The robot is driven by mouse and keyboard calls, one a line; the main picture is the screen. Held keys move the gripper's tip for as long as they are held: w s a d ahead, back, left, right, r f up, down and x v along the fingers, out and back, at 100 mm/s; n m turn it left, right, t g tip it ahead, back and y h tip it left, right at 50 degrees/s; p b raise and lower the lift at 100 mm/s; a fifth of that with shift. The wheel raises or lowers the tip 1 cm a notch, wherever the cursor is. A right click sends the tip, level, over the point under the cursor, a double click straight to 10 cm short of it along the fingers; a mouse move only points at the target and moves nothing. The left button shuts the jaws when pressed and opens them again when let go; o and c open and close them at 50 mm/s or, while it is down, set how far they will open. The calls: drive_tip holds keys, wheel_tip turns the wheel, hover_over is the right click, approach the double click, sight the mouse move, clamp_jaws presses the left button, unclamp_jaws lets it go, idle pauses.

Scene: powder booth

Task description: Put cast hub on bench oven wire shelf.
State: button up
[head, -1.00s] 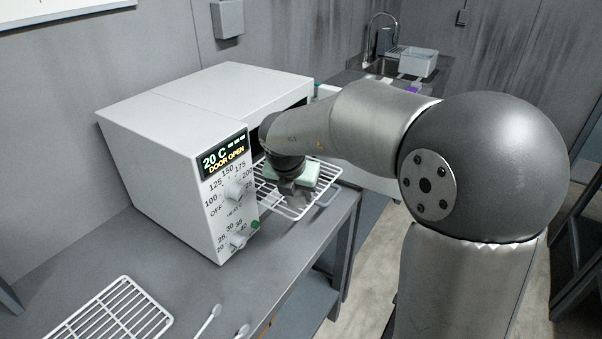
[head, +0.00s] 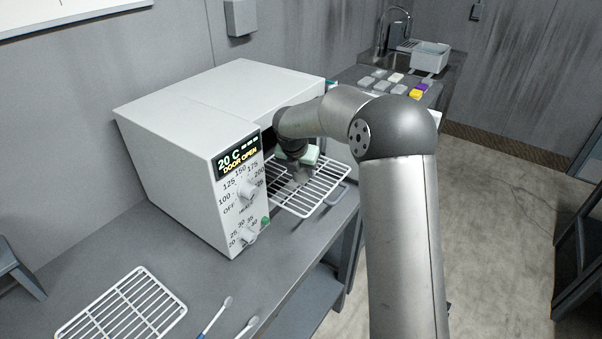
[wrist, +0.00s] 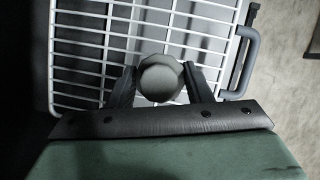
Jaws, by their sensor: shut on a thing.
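The cast hub (wrist: 161,78) is a grey, rounded, faceted piece between the two dark fingers of my gripper (wrist: 160,84) in the wrist view. My gripper is shut on it. The white bench oven wire shelf (head: 322,193) sticks out of the open front of the white bench oven (head: 190,145). In the wrist view the shelf (wrist: 210,52) lies behind the hub and fingers. In the head view my gripper (head: 302,175) is over the inner part of the shelf, close to the oven opening. I cannot tell whether the hub touches the wires.
A loose wire rack (head: 122,308) and two white-tipped tools (head: 215,317) lie on the grey bench (head: 75,245). Several small blocks (head: 385,82) sit on a counter behind, near a sink with a pale bin (head: 430,56). The shelf's outer part is bare.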

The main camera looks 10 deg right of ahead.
drive_tip(key=shift+a+p+x, duration=0.2)
drive_tip(key=shift+p+x, duration=0.15)
drive_tip(key=shift+x, duration=0.75)
drive_tip(key=shift+s+f, duration=0.15)
drive_tip(key=shift+f, duration=0.05)
